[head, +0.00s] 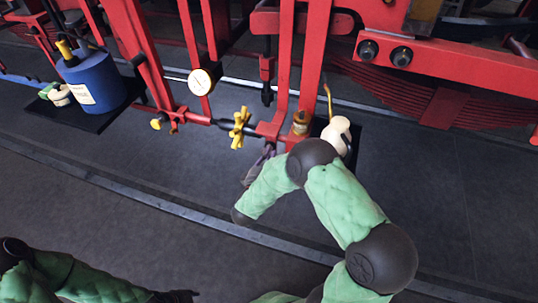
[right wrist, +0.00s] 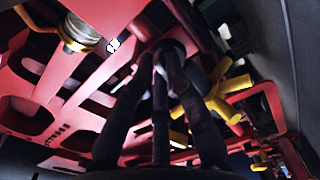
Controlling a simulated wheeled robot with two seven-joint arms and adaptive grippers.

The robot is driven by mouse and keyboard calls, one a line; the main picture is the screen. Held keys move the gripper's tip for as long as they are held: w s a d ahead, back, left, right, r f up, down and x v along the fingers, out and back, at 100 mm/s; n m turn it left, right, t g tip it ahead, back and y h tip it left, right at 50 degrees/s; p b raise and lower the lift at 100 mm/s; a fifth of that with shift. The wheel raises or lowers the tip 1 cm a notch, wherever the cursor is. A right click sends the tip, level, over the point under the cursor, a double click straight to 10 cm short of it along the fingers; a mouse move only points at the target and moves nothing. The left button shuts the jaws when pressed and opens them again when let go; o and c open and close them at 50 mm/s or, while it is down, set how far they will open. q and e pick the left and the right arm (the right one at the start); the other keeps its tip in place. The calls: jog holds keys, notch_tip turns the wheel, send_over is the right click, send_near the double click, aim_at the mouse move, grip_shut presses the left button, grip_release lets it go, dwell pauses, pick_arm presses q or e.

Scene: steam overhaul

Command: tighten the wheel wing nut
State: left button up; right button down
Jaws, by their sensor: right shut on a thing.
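A yellow wing nut (head: 240,127) sits on a dark rod beside the red frame in the head view. It also shows in the right wrist view (right wrist: 208,102), to the right of the fingers and apart from where they meet. My right gripper (head: 268,152) is just below and right of it, partly hidden by my own arm. In the right wrist view its dark fingers (right wrist: 165,55) close together on a dark part at the red frame; I cannot tell what that part is. My left gripper (head: 178,296) shows only as a dark end at the bottom edge.
A blue container (head: 92,80) stands on a black mat at the left. A cream-coloured object (head: 337,136) is close behind my right arm. The dark floor in front is clear.

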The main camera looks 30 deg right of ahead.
jog(key=m, duration=0.4)
jog(key=f+m, duration=0.1)
jog(key=m, duration=0.3)
jog(key=shift+a+f, duration=0.1)
jog(key=m, duration=0.2)
jog(key=m+b, duration=0.1)
jog(key=shift+w+a+f+m, duration=0.1)
jog(key=shift+w+f+m, duration=0.05)
jog(key=shift+m, duration=0.25)
jog(key=shift+w+a+f+m+b, duration=0.1)
jog(key=shift+m+b, duration=0.2)
jog(key=shift+m, duration=0.7)
jog(key=shift+w+m+b, duration=0.1)
jog(key=shift+m+b, duration=0.2)
jog(key=shift+m, duration=0.7)
jog(key=c, duration=1.2)
grip_release()
jog(key=shift+c, duration=0.2)
jog(key=shift+a, duration=0.1)
jog(key=v, duration=1.2)
